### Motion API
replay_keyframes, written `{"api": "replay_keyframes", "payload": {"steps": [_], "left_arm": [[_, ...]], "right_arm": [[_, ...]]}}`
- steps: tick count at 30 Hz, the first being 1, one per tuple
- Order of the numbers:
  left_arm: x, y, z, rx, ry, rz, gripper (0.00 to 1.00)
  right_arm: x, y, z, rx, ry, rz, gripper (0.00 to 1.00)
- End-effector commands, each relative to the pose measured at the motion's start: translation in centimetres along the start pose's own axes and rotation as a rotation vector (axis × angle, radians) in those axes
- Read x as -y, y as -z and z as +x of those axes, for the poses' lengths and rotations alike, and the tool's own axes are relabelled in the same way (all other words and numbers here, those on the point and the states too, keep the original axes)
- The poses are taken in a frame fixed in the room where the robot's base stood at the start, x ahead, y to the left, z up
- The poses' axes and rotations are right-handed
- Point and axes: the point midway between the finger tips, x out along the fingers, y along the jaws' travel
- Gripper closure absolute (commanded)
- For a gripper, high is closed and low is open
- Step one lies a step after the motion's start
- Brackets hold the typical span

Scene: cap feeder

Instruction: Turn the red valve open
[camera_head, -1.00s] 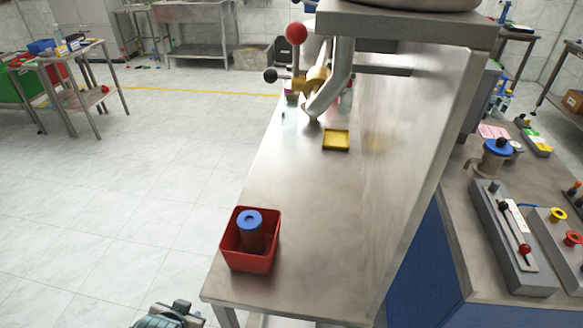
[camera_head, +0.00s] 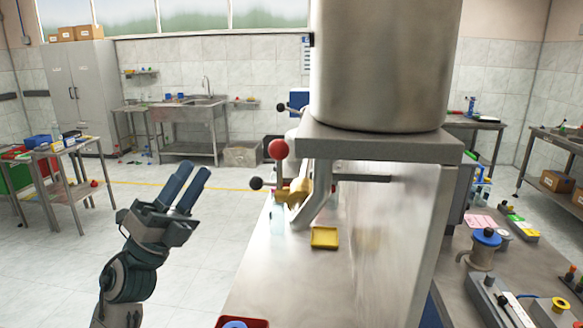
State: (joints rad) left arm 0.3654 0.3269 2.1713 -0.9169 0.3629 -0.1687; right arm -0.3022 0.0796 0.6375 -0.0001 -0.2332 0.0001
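The red valve's round red knob (camera_head: 278,150) stands on an upright stem in the middle of the view, beside the tank's bent outlet pipe (camera_head: 318,195). A brass-coloured fitting (camera_head: 298,192) sits at its foot, and a black knob (camera_head: 256,184) sticks out to the left below the red one. My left gripper (camera_head: 195,170) is raised to the left of the valve, apart from it. Its two dark blue fingers point up with a narrow gap between them, and nothing is held. My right gripper is not in view.
A large steel tank (camera_head: 380,75) stands on a shelf (camera_head: 400,146) above the bench (camera_head: 285,275). A yellow tray (camera_head: 324,238) lies below the pipe. A red bin (camera_head: 232,322) is cut off at the bottom edge. Open floor lies left of the bench.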

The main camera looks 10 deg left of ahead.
Motion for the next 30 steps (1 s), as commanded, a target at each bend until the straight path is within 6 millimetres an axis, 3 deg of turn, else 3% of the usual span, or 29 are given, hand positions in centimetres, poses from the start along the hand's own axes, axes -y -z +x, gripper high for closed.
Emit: {"api": "replay_keyframes", "payload": {"steps": [1,4,8,12,20,30], "left_arm": [[1.2,0.9,1.8,-0.127,0.031,0.098,0.7],[2.3,3.1,3.9,-0.385,0.056,0.297,0.7],[2.4,4.6,4.9,-0.666,0.04,0.519,0.7],[1.9,4.6,5.0,-0.872,-0.008,0.681,0.7],[1.2,4.4,5.0,-1.001,-0.055,0.775,0.7],[-0.1,7.3,7.4,-0.999,-0.051,0.77,0.7]], "right_arm": [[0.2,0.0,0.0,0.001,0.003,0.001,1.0],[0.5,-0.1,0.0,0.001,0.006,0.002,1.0],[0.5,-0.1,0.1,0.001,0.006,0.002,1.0],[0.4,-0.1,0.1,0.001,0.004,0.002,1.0],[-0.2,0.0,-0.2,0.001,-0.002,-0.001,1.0],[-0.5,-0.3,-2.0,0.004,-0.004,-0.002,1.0]]}}
